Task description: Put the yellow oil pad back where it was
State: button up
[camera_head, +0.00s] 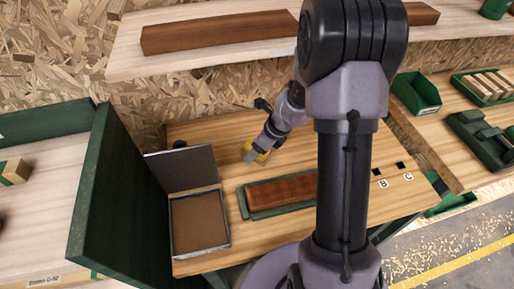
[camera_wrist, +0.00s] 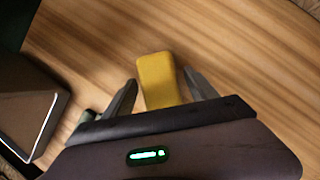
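The yellow oil pad (camera_wrist: 160,78) is a small rounded block. In the wrist view it lies between the two dark fingers of my gripper (camera_wrist: 160,76). A narrow strip of wood shows beside the pad on the right, so the fingers look open around it. In the head view the yellow pad (camera_head: 252,154) shows at the end of my arm, low over the back of the workbench, partly covered by my gripper (camera_head: 261,148). I cannot tell whether it touches the wood.
An open box (camera_head: 200,222) with a raised lid stands at the bench's left. A reddish-brown block (camera_head: 282,191) lies in a green tray (camera_head: 243,204). A green panel (camera_head: 95,190) stands left of the box. Holes marked B and C (camera_head: 408,176) are at the right.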

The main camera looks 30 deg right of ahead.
jog(key=shift+r, duration=0.3)
jog(key=p+v, duration=0.9)
jog(key=v, duration=0.2)
jog(key=shift+s+r, duration=0.2)
jog(key=shift+r, duration=0.15)
jog(key=shift+d, duration=0.1)
